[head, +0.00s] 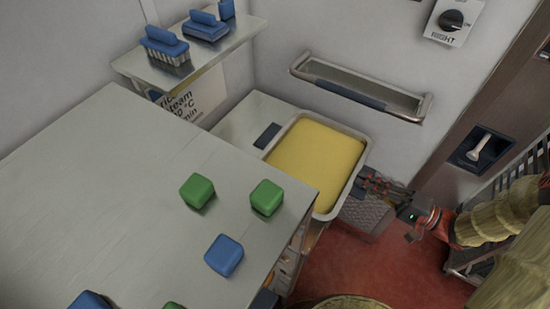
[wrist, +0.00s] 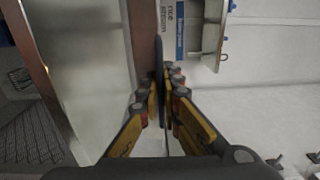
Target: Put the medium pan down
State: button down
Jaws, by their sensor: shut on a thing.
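The medium pan (head: 336,126) is a metal tray filled with a smooth yellow mass. In the head view it sits level over the right part of a low steel ledge in the corner. A blue grip (head: 267,135) sticks out on its left side. My gripper (head: 368,184) is at its right rim. In the wrist view the fingers (wrist: 163,95) are shut on a thin blue edge (wrist: 159,55), which looks like the pan's other grip. The pan's underside is hidden, so I cannot tell whether it touches the ledge.
A steel counter (head: 80,190) in front carries several green and blue blocks. A wall shelf (head: 200,55) holds blue brushes. An empty wall rack (head: 365,88) is behind the pan. The ledge is bare to the pan's left (head: 235,128). Red floor (head: 350,265) lies below.

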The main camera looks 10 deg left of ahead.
aim_at(341, 167)
jog(key=shift+f, duration=0.1)
jog(key=w+a+f+b, duration=0.1)
jog(key=w+a, duration=0.1)
jog(key=w+a+f+b, duration=0.1)
jog(key=w, duration=0.1)
jog(key=w+a+f+b, duration=0.1)
jog(key=w+a+f, duration=0.1)
jog(key=shift+w+a+b, duration=0.35)
jog(key=w+a+f, duration=0.1)
jog(key=w+f+b, duration=0.1)
jog(key=f, duration=0.1)
jog(key=w+a+f+b, duration=0.1)
jog(key=f, duration=0.1)
jog(key=shift+w+a, duration=0.25)
jog(key=shift+a, duration=0.1)
jog(key=shift+w+a+f+b, duration=0.15)
jog(key=shift+f+b, duration=0.1)
jog(key=shift+b, duration=0.1)
notch_tip(341, 167, down, 3)
jog(key=shift+w+a+b, duration=0.15)
jog(key=shift+b, duration=0.85)
jog(key=shift+f, duration=0.3)
jog(key=c, duration=2.3)
grip_release()
jog(key=shift+f, duration=0.15)
